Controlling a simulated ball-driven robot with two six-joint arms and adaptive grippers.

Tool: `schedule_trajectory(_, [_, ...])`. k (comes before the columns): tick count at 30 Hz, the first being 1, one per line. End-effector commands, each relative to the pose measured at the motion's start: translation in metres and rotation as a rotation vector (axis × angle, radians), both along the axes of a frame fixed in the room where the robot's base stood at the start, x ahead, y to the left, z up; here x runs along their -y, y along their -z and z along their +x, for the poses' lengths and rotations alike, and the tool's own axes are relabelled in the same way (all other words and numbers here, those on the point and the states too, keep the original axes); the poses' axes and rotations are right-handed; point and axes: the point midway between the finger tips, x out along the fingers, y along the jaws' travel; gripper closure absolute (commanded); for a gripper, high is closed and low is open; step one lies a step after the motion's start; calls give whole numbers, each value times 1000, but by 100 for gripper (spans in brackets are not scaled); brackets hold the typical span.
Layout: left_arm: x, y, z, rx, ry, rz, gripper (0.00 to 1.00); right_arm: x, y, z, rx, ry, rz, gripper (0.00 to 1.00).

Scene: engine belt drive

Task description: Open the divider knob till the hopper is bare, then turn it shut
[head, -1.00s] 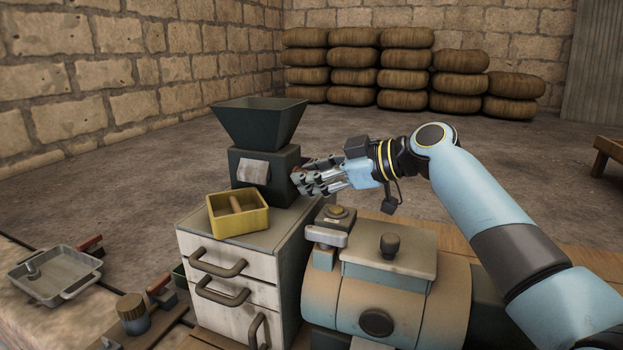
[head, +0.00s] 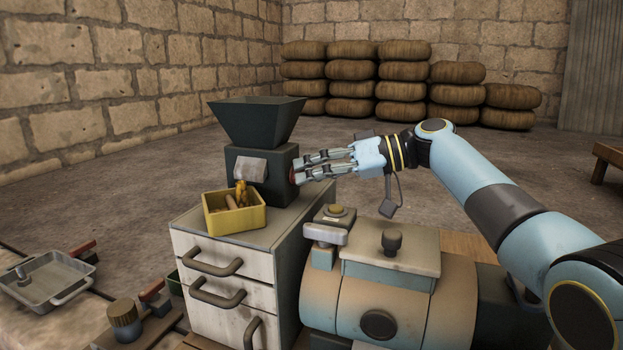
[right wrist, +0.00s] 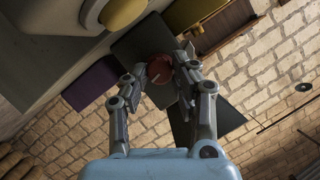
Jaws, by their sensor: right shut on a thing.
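The dark hopper (head: 256,121) sits on its dark divider body (head: 268,178) on top of the white drawer cabinet. Its inside is hidden from this angle. The red divider knob (right wrist: 159,70) is on the right side of the body; in the head view only a sliver of it (head: 294,174) shows. My right gripper (head: 300,170) is shut on the knob, its fingers on either side of it in the right wrist view (right wrist: 160,75). Below the pale spout flap (head: 250,170) stands a yellow bin (head: 236,222) holding several brown and orange pieces. My left gripper is not in view.
The white drawer cabinet (head: 222,296) carries the divider and bin. A blue and tan engine (head: 380,310) with a lid stands right of it, below my right arm. A grey tray (head: 45,280) lies at left. Stacked sacks (head: 400,75) stand far back.

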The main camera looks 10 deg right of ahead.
Motion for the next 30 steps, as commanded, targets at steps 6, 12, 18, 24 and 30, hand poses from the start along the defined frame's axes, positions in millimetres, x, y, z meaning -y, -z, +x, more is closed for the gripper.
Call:
schedule_trajectory(6, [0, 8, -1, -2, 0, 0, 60, 1, 2, 1, -100, 1, 67, 100])
schedule_trajectory(12, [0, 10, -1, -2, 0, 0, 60, 1, 2, 1, -152, 2, 102, 100])
schedule_trajectory(18, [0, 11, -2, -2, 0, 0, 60, 1, 1, 2, -171, 2, 116, 100])
schedule_trajectory(24, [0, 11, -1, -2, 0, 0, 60, 1, 1, 1, -173, 1, 117, 100])
schedule_trajectory(30, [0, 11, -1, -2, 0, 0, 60, 1, 1, 2, -172, 2, 116, 69])
